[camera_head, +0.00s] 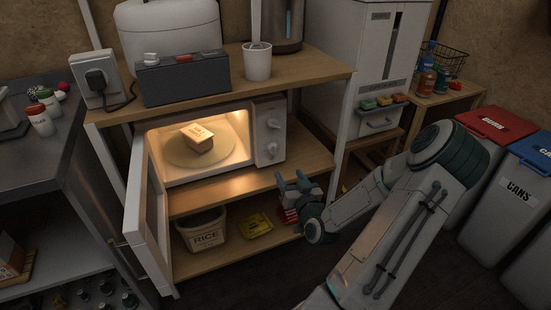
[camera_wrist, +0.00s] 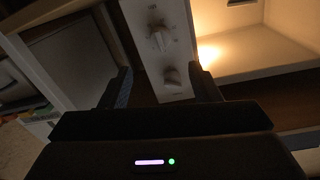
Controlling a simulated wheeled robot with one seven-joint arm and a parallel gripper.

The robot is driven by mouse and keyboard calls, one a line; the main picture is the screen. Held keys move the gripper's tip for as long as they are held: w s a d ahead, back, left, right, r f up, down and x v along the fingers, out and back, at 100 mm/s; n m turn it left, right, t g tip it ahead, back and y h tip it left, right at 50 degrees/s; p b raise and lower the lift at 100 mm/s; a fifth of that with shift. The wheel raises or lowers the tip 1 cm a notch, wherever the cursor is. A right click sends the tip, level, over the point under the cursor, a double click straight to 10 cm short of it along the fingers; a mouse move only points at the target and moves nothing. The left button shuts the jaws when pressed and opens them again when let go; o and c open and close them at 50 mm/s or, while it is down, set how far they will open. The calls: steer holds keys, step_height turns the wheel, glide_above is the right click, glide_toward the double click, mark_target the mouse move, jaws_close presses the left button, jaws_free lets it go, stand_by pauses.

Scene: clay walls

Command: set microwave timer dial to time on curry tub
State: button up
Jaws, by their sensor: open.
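The microwave (camera_head: 198,107) stands on the middle shelf with its door (camera_head: 153,215) swung open and its inside lit. The curry tub (camera_head: 198,138) sits on the round plate inside; the print on it is too small to read. Two dials are on the right panel, an upper dial (camera_head: 273,122) and a lower dial (camera_head: 272,147). In the wrist view the upper dial (camera_wrist: 160,38) and lower dial (camera_wrist: 172,76) show between the fingers. My gripper (camera_head: 293,181) is open and empty, below and right of the panel, in front of the shelf.
The open door stands out at the left. A rice bin (camera_head: 203,231) and a yellow packet (camera_head: 257,226) are on the bottom shelf. A white cup (camera_head: 257,65) and a dark box (camera_head: 183,80) stand above the microwave. Lidded bins (camera_head: 510,186) stand at the right.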

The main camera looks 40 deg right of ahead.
mark_target(275, 153)
steer(key=b+x, duration=0.2)
steer(key=x, duration=1)
steer(key=shift+w+d+b, duration=0.1)
steer(key=shift+w+b, duration=0.2)
steer(key=shift+w, duration=0.05)
steer(key=c, duration=1)
